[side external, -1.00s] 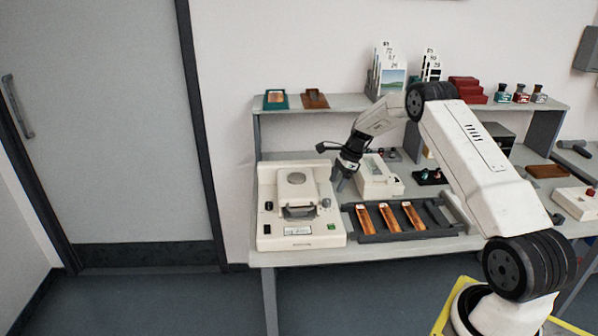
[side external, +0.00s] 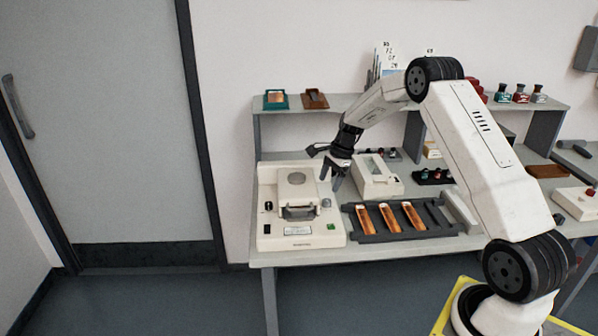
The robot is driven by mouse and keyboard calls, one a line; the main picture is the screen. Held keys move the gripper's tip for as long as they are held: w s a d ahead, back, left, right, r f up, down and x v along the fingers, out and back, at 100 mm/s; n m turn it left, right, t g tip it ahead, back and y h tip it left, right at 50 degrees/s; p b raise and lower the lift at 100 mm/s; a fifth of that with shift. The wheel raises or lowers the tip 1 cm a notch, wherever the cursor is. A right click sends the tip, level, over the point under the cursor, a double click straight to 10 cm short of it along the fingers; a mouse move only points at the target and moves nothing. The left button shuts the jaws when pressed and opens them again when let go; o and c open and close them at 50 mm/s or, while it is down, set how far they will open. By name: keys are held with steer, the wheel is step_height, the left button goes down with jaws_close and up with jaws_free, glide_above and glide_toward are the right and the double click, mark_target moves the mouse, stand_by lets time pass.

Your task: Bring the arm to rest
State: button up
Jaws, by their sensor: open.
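My gripper (side external: 330,181) points down in the side external view, with its jaws open and nothing visible between them. It hangs in the air by the right rear edge of the cream printer unit (side external: 266,232), left of a smaller cream box (side external: 378,187). My arm is bent, reaching from the yellow-edged base at lower right up and over to the left. Whether the fingertips touch anything is hard to tell at this size.
A dark rack (side external: 440,213) with several orange film strips lies at the table's front. A shelf (side external: 345,104) behind carries a teal holder (side external: 275,99), a brown holder (side external: 314,98) and small bottles (side external: 521,94). The floor at left is clear.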

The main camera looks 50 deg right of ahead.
steer(key=s+a+r+n+h, duration=0.1)
steer(key=s+a+r+n, duration=0.3)
steer(key=a, duration=0.3)
steer(key=s+a+r+n+h, duration=0.1)
steer(key=s+a+n, duration=0.2)
steer(key=a+n, duration=0.4)
steer(key=s+a+n+h, duration=0.1)
steer(key=s+a+n, duration=0.9)
steer(key=s, duration=0.4)
steer(key=shift+s+a+r+t, duration=0.25)
steer(key=shift+a+r+t, duration=0.05)
steer(key=shift+a+r, duration=0.1)
jaws_close()
stand_by(0.9)
